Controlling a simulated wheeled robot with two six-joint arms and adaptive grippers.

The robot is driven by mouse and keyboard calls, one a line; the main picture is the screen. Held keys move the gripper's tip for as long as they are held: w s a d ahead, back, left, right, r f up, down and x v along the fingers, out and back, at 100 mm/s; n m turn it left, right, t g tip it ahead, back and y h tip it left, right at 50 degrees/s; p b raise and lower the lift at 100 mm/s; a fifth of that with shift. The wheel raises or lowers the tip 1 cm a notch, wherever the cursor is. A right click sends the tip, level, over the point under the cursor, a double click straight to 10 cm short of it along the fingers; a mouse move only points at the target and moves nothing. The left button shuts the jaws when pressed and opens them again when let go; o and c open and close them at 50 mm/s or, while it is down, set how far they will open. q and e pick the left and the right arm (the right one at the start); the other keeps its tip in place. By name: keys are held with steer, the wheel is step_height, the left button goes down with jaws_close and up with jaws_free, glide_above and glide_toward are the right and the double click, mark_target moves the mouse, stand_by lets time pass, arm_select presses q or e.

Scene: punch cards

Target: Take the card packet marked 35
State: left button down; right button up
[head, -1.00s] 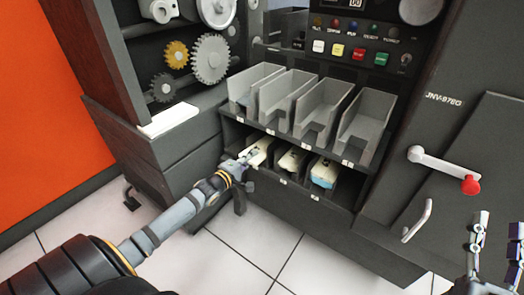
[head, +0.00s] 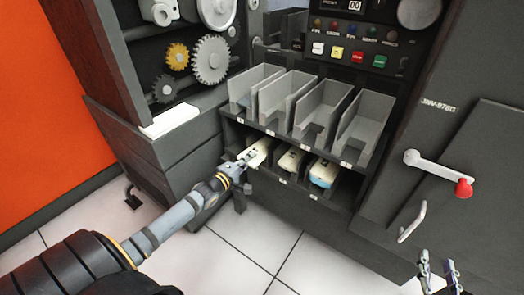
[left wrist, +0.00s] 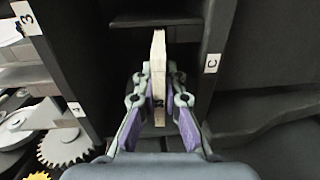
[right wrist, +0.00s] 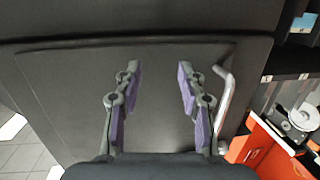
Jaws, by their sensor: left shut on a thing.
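Three pale card packets lie in the lower shelf row in the head view: a left one (head: 259,151), a middle one (head: 291,160) and a right one with a blue lower edge (head: 323,174). My left gripper (head: 243,163) is shut on the left packet at its near end. In the left wrist view the packet (left wrist: 158,55) stands on edge between the fingertips (left wrist: 158,88), its far part still in the slot.
Several grey bins (head: 252,88) stand on the shelf above the packets. A dark post with a C label (left wrist: 211,63) is close right of my left gripper. A lever with a red knob (head: 463,188) and a pale handle (head: 412,222) are on the right cabinet. The floor in front is clear.

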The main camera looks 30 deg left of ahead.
arm_select(q)
steer(key=shift+s+p, duration=0.65)
steer(key=shift+p, duration=0.25)
steer(key=shift+s+a+p, duration=0.1)
steer(key=shift+s+p, duration=0.65)
steer(key=shift+p, duration=0.15)
arm_select(e)
steer(key=s+a+f+g, duration=0.1)
steer(key=s+f+g, duration=1)
steer(key=s+f, duration=0.55)
step_height(320, 180, up, 4)
steer(key=s+d+g+h+p, duration=0.1)
steer(key=d+g+p, duration=0.25)
steer(key=p, duration=0.35)
arm_select(q)
steer(key=s+a+p, duration=0.1)
steer(key=s, duration=1.2)
steer(key=shift+s+p, duration=0.2)
steer(key=shift+p, duration=0.2)
arm_select(e)
step_height(320, 180, down, 8)
steer(key=shift+d+f+g, duration=0.2)
steer(key=shift+d+g, duration=0.15)
